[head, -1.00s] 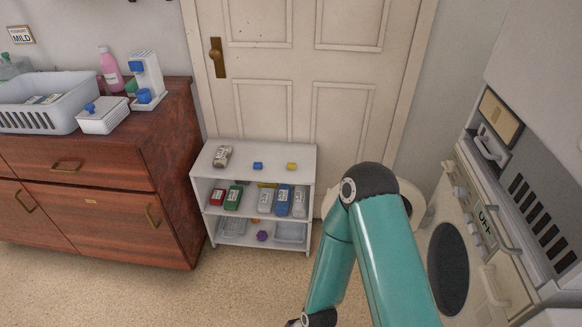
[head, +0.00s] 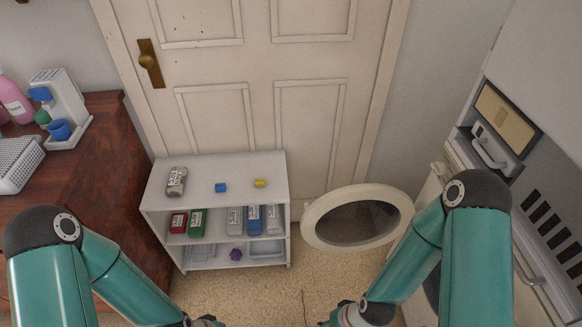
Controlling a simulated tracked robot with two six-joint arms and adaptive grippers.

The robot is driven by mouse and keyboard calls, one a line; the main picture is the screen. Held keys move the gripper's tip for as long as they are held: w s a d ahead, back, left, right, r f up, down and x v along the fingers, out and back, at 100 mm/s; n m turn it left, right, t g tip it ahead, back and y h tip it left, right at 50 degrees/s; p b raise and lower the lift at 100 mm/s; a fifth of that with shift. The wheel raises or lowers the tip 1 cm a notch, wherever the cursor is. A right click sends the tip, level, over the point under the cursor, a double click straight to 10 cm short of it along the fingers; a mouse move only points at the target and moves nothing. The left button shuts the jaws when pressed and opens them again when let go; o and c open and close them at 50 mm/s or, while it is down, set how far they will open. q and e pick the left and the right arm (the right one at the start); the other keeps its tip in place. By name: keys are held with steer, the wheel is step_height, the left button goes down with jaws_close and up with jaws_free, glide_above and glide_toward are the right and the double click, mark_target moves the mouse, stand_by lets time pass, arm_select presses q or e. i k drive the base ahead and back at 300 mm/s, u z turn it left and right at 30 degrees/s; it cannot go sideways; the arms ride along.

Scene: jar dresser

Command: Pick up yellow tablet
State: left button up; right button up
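The yellow tablet (head: 260,183) is a small yellow block on the top of a white shelf unit (head: 208,207), toward its right side. It lies apart from the blue tablet (head: 221,188) to its left. My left gripper (head: 206,321) shows only in part at the bottom edge, below and in front of the shelf. My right gripper (head: 340,318) is also cut off by the bottom edge, right of the shelf. Both are well away from the yellow tablet. Their fingertips are out of frame, so I cannot tell how they stand.
A labelled jar (head: 177,182) stands on the shelf top at left. Several coloured packets, including a green one (head: 197,222), fill the middle shelf. An open round appliance door (head: 310,232) stands right of the shelf. A wooden dresser (head: 100,190) is at left. Floor in front is clear.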

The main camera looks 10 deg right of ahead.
mark_target(261, 183)
steer(key=u, duration=0.15)
steer(key=i, duration=1.15)
steer(key=u, duration=0.85)
